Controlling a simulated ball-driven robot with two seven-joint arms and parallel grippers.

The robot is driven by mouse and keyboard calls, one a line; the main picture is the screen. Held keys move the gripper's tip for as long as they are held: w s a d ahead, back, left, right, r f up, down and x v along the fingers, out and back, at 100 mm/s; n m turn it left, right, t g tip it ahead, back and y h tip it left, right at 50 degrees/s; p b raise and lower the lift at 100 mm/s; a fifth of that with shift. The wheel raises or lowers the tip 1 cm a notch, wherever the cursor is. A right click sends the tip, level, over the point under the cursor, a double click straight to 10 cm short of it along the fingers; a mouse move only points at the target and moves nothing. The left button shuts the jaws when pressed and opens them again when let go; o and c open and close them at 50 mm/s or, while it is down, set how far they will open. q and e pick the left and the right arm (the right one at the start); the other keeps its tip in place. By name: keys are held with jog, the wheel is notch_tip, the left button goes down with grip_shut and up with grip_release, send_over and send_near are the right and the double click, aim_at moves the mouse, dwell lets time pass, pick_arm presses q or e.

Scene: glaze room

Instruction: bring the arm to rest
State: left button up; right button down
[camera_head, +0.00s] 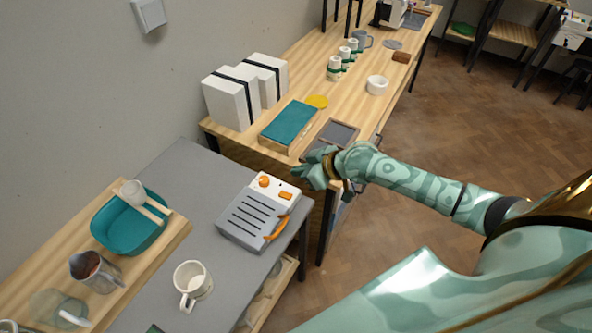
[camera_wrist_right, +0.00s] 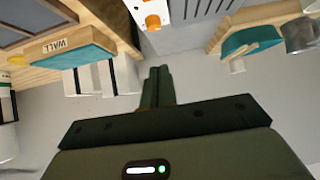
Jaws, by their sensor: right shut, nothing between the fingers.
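My right arm reaches in from the right in the head view, and its gripper (camera_head: 308,172) hangs in front of the wooden bench, above and beyond the grey table's far right corner. In the right wrist view the two fingers (camera_wrist_right: 158,85) lie together, shut with nothing between them. The gripper appears clear of the grey and orange device (camera_head: 258,212) and of the teal-topped box (camera_head: 290,122). My left gripper is not in view.
The grey table (camera_head: 185,165) holds a white mug (camera_head: 193,284). A wooden board (camera_head: 165,243) carries a teal basin (camera_head: 120,236) and a jug (camera_head: 92,268). White boxes (camera_head: 232,98), a dark tray (camera_head: 335,135) and a white bowl (camera_head: 377,85) stand on the bench (camera_head: 350,105). Open floor (camera_head: 450,130) lies right.

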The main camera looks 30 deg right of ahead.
jog(key=shift+r, duration=0.1)
dwell(0.4)
jog(key=w+d+f+t+h, duration=0.1)
jog(key=d+f+h, duration=0.2)
jog(key=d+f, duration=0.4)
jog(key=s+d+f+m+g+h+b, duration=0.1)
jog(key=s+d+f+b, duration=0.1)
jog(key=s+f, duration=0.6)
jog(key=s+d+f+m+g+h+b, duration=0.15)
jog(key=s+f, duration=0.35)
jog(key=f, duration=0.6)
jog(key=s+a+f+g+b, duration=0.1)
jog(key=s+a+f+g, duration=0.1)
jog(key=s+f, duration=0.6)
jog(key=s+a+f+g+b, duration=0.1)
jog(key=s+a+f+g, duration=0.1)
jog(key=s+f, duration=0.65)
jog(key=s+a+f+g+b, duration=0.1)
jog(key=s+a, duration=0.3)
jog(key=s, duration=0.4)
jog(key=s+a+f+g+b, duration=0.1)
jog(key=s+a, duration=0.3)
jog(key=s, duration=0.5)
jog(key=shift+a, duration=0.4)
jog(key=shift+g+y, duration=0.25)
